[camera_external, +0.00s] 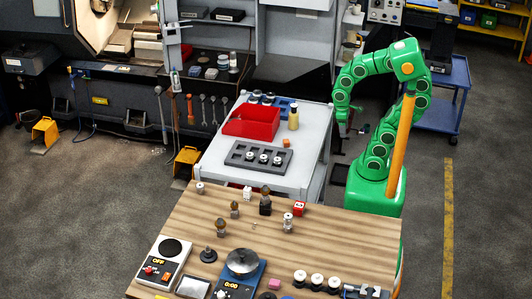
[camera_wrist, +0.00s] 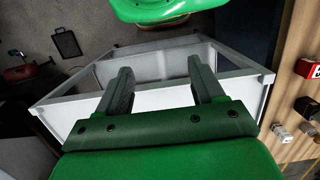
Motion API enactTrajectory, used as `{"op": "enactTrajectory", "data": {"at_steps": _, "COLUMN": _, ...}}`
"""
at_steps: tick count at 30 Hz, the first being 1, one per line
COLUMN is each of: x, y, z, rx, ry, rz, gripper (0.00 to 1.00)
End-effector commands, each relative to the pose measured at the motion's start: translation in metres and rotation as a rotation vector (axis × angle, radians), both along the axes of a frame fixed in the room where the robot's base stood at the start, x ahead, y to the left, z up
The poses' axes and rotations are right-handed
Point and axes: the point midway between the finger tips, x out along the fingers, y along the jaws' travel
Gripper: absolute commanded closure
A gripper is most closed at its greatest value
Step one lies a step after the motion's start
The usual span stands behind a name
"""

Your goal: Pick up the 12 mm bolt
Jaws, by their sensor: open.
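My gripper (camera_external: 345,125) hangs at the end of my green arm, to the right of the grey workbench and beyond the wooden table in the external view. In the wrist view my gripper (camera_wrist: 160,76) has its two dark fingers spread wide, with nothing between them. Small metallic pieces stand on the wooden table (camera_external: 176,218), among them a silver upright one (camera_external: 288,222) and a pale one (camera_external: 247,193). I cannot tell which, if any, is the 12 mm bolt. Small silver pieces (camera_wrist: 282,132) also show at the right edge of the wrist view, apart from my gripper.
A red bin (camera_external: 250,121) and a dark slotted tray (camera_external: 243,154) sit on the grey workbench (camera_external: 312,140). The wooden table carries a red cube (camera_external: 299,208), a scale-like device (camera_external: 242,266) and a control box (camera_external: 160,262). A blue cart (camera_external: 440,119) stands behind my arm.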

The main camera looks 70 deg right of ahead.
Motion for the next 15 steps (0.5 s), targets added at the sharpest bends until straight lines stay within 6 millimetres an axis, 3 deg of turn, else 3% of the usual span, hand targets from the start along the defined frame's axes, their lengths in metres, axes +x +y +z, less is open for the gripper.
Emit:
{"op": "enactTrajectory", "data": {"at_steps": 8, "x": 0.006, "y": 0.007, "z": 0.0, "rx": 0.017, "ry": 0.006, "rz": -0.009, "gripper": 0.32}}
{"op": "enactTrajectory", "data": {"at_steps": 15, "x": 0.043, "y": 0.047, "z": 0.002, "rx": 0.111, "ry": 0.034, "rz": -0.067, "gripper": 0.32}}
